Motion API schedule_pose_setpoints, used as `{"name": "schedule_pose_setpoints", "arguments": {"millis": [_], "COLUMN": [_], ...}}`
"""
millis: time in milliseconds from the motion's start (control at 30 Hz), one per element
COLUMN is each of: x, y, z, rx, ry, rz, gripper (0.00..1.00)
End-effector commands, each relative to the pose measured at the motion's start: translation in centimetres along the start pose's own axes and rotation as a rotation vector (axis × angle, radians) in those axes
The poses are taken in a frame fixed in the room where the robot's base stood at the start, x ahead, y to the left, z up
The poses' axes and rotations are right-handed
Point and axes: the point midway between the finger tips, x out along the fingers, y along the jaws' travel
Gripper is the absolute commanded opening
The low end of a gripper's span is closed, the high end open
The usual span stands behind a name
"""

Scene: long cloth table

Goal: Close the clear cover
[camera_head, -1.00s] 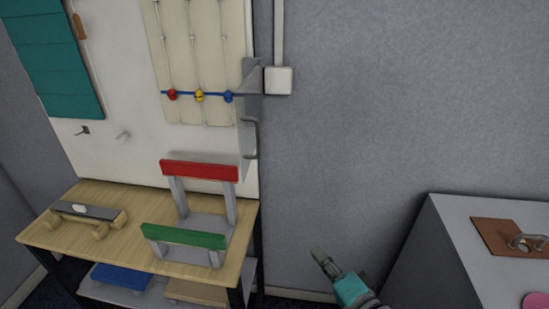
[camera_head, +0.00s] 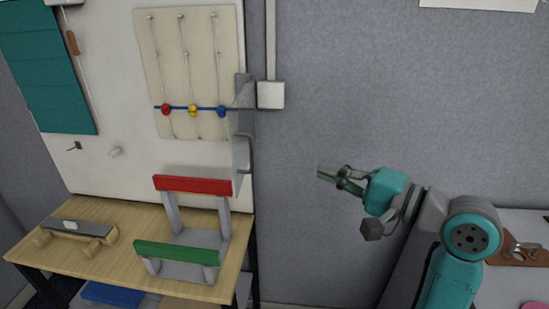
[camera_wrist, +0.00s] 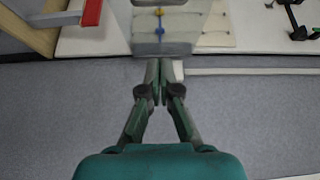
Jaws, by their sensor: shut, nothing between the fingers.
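The clear cover (camera_head: 242,158) is a translucent grey panel standing out from the right edge of the board, seen nearly edge-on in the head view, with a grey handle on it. It stands open, beside the bead panel (camera_head: 188,75) with its red, yellow and blue beads. In the wrist view the cover (camera_wrist: 185,40) shows ahead of the fingertips, with beads visible through or past it. My gripper (camera_head: 326,172) is shut and empty, to the right of the cover in front of the grey wall. Its closed fingertips (camera_wrist: 158,64) appear just below the cover; whether they touch is unclear, but the head view shows a gap.
A wooden table (camera_head: 130,262) below the board carries a red-and-green-barred frame (camera_head: 194,186) and a wooden block piece (camera_head: 78,232). A white wall box (camera_head: 271,95) with a conduit is right of the cover. A grey cabinet (camera_head: 400,275) stands at right.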

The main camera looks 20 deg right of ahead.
Motion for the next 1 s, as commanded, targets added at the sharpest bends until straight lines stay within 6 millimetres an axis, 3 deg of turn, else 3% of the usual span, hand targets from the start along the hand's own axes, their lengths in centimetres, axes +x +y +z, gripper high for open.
{"name": "schedule_pose_setpoints", "arguments": {"millis": [267, 700, 1000], "x": [2.6, 10.5, 12.5], "y": [-0.1, 0.0, 0.0], "z": [0.1, 0.4, 2.6], "rx": [0.0, 0.0, -0.001], "ry": [-0.006, -0.005, -0.002], "rz": [0.002, 0.002, 0.001], "gripper": [0.0, 0.0, 0.0]}}
